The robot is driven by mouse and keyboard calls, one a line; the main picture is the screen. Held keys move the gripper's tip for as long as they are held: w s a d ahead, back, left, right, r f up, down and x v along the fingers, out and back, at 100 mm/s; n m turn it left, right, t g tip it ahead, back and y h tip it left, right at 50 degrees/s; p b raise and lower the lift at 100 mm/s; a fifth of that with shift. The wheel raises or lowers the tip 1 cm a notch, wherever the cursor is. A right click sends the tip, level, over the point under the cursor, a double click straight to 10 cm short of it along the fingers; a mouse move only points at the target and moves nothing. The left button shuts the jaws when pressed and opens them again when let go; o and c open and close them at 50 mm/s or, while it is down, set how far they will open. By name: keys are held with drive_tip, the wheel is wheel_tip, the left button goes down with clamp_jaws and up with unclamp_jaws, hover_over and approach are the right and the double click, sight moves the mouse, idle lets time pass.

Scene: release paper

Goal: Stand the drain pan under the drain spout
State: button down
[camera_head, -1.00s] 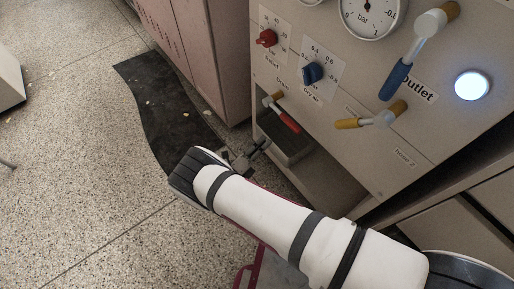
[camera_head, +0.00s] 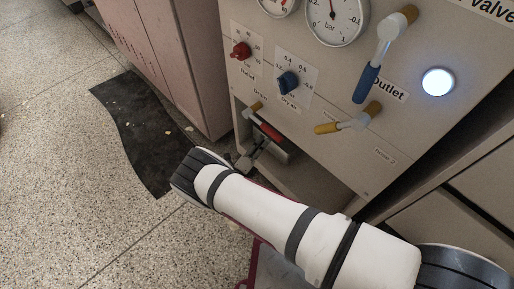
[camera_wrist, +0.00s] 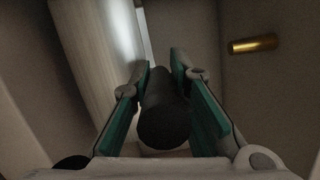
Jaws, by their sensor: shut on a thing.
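In the head view my gripper (camera_head: 250,160) is in front of the cabinet's lower opening, partly hidden by my arm. In the wrist view my gripper (camera_wrist: 165,95) is shut on a dark cylindrical handle (camera_wrist: 164,122), seen end-on between the green-lined fingers. What the handle joins is hidden. A grey pan-like piece (camera_head: 287,151) shows beside my gripper in the opening; most of it is hidden, and whether the handle belongs to it cannot be told. A short brass pipe, apparently the drain spout (camera_wrist: 253,44), juts out at upper right in the wrist view, apart from the fingers.
A yellow lever (camera_head: 343,124), blue lever (camera_head: 367,83), knobs and gauges fill the panel above. A black mat (camera_head: 145,128) lies on the floor at left. Open floor is further left.

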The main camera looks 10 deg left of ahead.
drive_tip(key=shift+w+d, duration=0.4)
drive_tip(key=shift+w, duration=0.15)
drive_tip(key=shift+f, duration=1.15)
drive_tip(key=c, duration=1.5)
unclamp_jaws()
drive_tip(key=shift+o, duration=0.3)
drive_tip(key=shift+s+f, duration=0.15)
drive_tip(key=shift+f, duration=0.1)
drive_tip(key=v, duration=1.2)
drive_tip(key=shift+a+r, duration=0.1)
